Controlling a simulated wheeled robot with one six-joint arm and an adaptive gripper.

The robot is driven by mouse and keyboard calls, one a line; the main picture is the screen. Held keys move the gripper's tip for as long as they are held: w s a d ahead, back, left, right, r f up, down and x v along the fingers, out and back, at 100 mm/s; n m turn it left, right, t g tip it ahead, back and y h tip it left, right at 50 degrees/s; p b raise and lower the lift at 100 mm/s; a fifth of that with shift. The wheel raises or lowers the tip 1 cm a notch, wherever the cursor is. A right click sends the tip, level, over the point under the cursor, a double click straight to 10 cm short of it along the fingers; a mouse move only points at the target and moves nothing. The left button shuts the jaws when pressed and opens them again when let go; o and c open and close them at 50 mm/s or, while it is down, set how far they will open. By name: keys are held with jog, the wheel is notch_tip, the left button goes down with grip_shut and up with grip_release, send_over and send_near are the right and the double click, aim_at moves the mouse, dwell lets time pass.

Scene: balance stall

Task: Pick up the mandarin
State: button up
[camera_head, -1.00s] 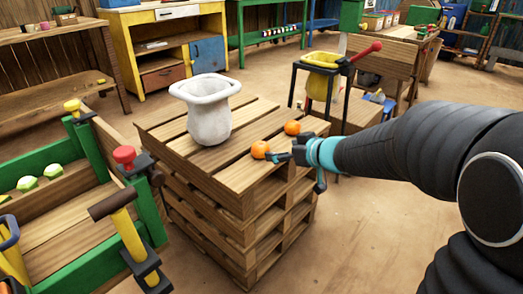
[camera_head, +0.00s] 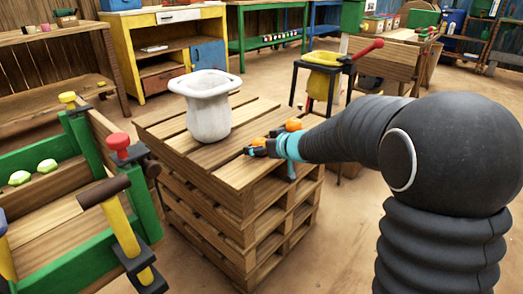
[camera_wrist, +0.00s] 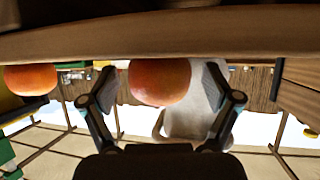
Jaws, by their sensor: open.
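Two orange mandarins lie on the top of a stack of wooden pallets (camera_head: 222,164). The nearer mandarin (camera_head: 260,140) is partly hidden by my gripper (camera_head: 257,147) in the head view. In the wrist view, which looks upside down, this mandarin (camera_wrist: 160,82) sits between the two spread fingers of my gripper (camera_wrist: 160,88). The fingers are open, and a small gap shows on each side of the fruit. The second mandarin (camera_head: 293,124) lies a little farther back; it also shows in the wrist view (camera_wrist: 30,78), outside the fingers.
A whitish wide-rimmed sack or pot (camera_head: 209,115) stands on the pallets, beyond the nearer mandarin in the wrist view. A green-framed wooden stall (camera_head: 70,190) with a mallet (camera_head: 118,220) is at left. A yellow bucket on a black stand (camera_head: 322,75) is behind.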

jog(key=c, duration=1.3)
jog(key=shift+o, duration=0.2)
jog(key=shift+r, duration=0.15)
